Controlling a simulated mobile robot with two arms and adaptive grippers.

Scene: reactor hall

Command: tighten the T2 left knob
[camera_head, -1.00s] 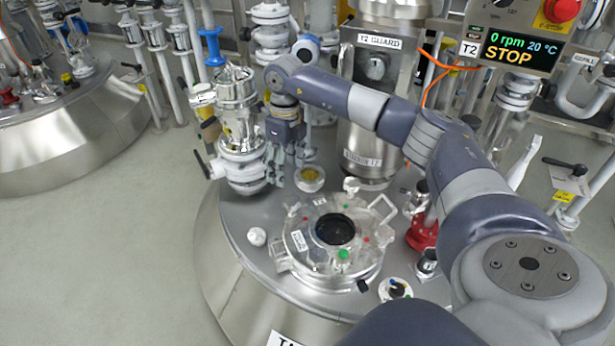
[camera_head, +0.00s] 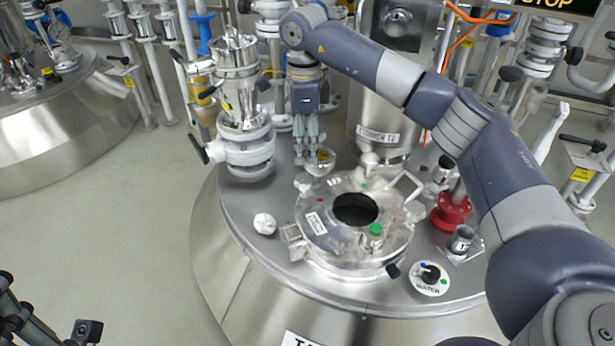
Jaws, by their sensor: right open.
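The T2 vessel top carries a round metal lid (camera_head: 329,238) with a dark round opening. A white knob (camera_head: 264,223) stands left of the lid; other small white knobs sit at its back left (camera_head: 303,182) and back (camera_head: 370,161).
A tall metal fitting with a white flange (camera_head: 245,150) stands close left of my right gripper. A small yellow-centred cup (camera_head: 322,160) is beside the fingers. A red flanged fitting (camera_head: 451,212) and a WATER dial (camera_head: 429,278) are at right. Floor at left is clear.

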